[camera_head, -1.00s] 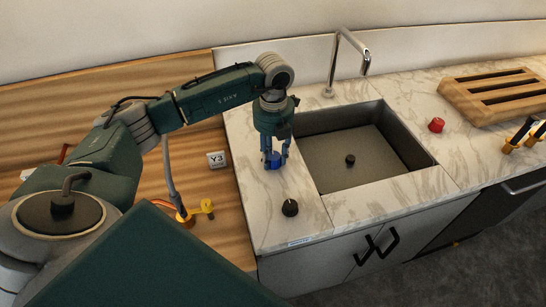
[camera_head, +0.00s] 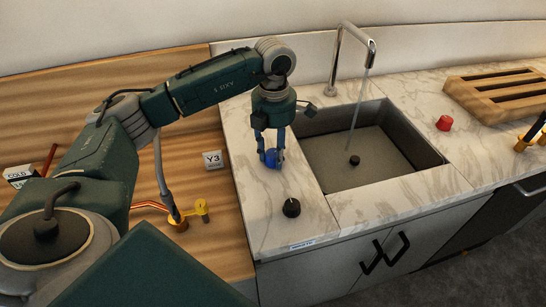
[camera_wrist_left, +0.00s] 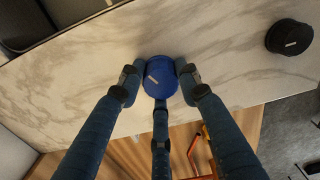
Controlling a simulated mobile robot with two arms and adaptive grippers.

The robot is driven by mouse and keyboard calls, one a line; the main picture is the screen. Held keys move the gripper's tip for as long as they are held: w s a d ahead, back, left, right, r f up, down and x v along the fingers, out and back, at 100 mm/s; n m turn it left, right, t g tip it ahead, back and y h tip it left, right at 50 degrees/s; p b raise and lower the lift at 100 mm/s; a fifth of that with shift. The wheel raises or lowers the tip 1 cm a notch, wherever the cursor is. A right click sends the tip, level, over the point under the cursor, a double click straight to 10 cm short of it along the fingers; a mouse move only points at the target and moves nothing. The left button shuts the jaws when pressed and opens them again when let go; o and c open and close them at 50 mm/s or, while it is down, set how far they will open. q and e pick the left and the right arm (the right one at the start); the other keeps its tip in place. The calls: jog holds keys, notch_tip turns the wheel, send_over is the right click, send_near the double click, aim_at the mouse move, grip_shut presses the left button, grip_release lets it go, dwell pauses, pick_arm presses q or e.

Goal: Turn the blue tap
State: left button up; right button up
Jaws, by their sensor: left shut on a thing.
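The blue tap (camera_head: 270,157) is a round knob on the marble counter, left of the sink. My left gripper (camera_head: 269,153) comes down on it from above and is shut on it. In the left wrist view, the fingers of the left gripper (camera_wrist_left: 157,85) touch the blue tap (camera_wrist_left: 160,77) around its rim, and a pale mark shows on its top. Water runs from the chrome spout (camera_head: 354,40) down into the sink (camera_head: 380,150). My right gripper is not in view.
A black knob (camera_head: 291,208) stands on the counter in front of the blue tap. A red knob (camera_head: 444,123) is right of the sink. A wooden rack (camera_head: 500,95) lies at the back right. A yellow valve (camera_head: 201,208) and a Y3 block (camera_head: 213,160) are on the left.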

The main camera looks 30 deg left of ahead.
pick_arm(q)
jog(key=m, duration=0.1)
jog(key=m+b, duration=0.1)
jog(key=m, duration=0.1)
jog(key=m+b, duration=0.1)
jog(key=shift+w+d+r+m, duration=0.1)
jog(key=shift+w+r+m, duration=0.15)
jog(key=shift+m, duration=0.15)
dwell(0.4)
jog(key=o, duration=1)
jog(key=shift+o, duration=0.8)
jog(key=shift+d+f, duration=0.15)
jog(key=shift+s, duration=0.1)
jog(key=shift+r, duration=0.3)
notch_tip(320, 180, up, 12)
jog(key=shift+f, duration=0.25)
